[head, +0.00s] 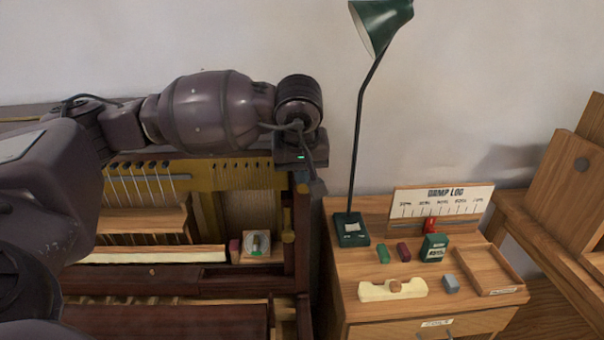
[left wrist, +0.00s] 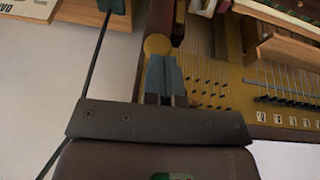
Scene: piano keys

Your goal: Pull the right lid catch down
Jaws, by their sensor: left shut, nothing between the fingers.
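My left gripper (head: 317,188) points down at the right end of the open piano, its fingers shut and empty. In the left wrist view the shut grey fingers (left wrist: 164,76) lie just short of a round brass piece (left wrist: 157,44), which looks like the right lid catch. I cannot tell whether they touch it. In the head view a small brass piece (head: 289,236) shows on the piano's right side, below the gripper; it may be the same catch. My right gripper is not in view.
A green lamp (head: 352,230) stands close to the right of the piano, on a wooden cabinet (head: 345,290) with a damp log card (head: 440,203), small blocks and a tray (head: 484,270). Strings and pins (left wrist: 205,80) lie beside the fingers. A wall is behind.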

